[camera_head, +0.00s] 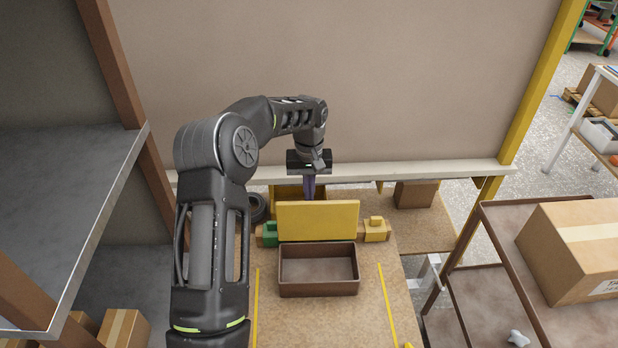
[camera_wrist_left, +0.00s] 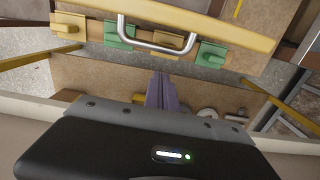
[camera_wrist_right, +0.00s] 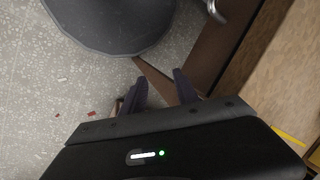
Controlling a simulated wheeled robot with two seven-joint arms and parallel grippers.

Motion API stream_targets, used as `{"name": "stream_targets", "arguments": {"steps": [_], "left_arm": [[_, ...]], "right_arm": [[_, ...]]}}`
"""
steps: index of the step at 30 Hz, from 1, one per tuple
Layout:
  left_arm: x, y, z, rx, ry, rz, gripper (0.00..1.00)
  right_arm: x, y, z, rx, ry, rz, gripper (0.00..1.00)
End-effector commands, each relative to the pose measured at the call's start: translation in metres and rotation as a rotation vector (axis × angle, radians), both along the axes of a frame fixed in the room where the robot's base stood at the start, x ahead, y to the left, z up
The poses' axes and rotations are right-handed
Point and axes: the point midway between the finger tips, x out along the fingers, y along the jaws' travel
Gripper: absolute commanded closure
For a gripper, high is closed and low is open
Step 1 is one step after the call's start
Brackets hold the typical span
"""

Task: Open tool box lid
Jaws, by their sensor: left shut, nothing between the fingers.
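A yellow panel (camera_head: 318,220), which looks like the tool box lid, stands upright at the back edge of an open brown box (camera_head: 318,293). The box's inside looks empty. In the left wrist view the yellow lid edge (camera_wrist_left: 190,20) shows with a silver handle (camera_wrist_left: 155,42) and green and yellow blocks beside it. My left gripper (camera_head: 310,194) points down just behind the panel; its purple fingers (camera_wrist_left: 163,90) are together and empty, apart from the handle. My right gripper (camera_wrist_right: 160,80) shows only in its own wrist view, open and empty above the floor.
A large wall panel (camera_head: 350,80) with a pale ledge rises behind the bench (camera_head: 370,310). A grey shelf (camera_head: 60,200) stands left. A brown rack (camera_head: 500,240) with a cardboard box (camera_head: 575,250) stands right. A dark round thing (camera_wrist_right: 115,20) is ahead of my right gripper.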

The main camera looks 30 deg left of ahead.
Motion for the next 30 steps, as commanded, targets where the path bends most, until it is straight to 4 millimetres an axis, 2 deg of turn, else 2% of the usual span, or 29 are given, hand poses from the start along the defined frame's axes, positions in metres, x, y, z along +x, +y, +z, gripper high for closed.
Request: {"name": "stream_targets", "arguments": {"steps": [1,8,20,23,30], "left_arm": [[-0.005,-0.004,0.006,0.002,-0.004,-0.001,1.00],[-0.020,-0.014,0.011,0.000,-0.002,0.001,1.00],[-0.021,-0.015,0.011,0.004,-0.006,0.000,1.00],[-0.020,-0.015,0.009,0.024,-0.026,-0.001,1.00],[-0.020,-0.016,0.011,0.122,-0.160,-0.002,1.00]], "right_arm": [[0.000,0.000,0.000,0.000,0.000,0.000,0.64],[0.000,0.000,0.000,0.000,0.000,0.000,0.64],[0.000,0.000,-0.002,0.000,0.000,0.000,0.64],[0.001,0.001,-0.011,0.002,-0.003,0.001,0.64],[0.003,0.004,-0.053,0.011,-0.020,0.002,0.64]]}}
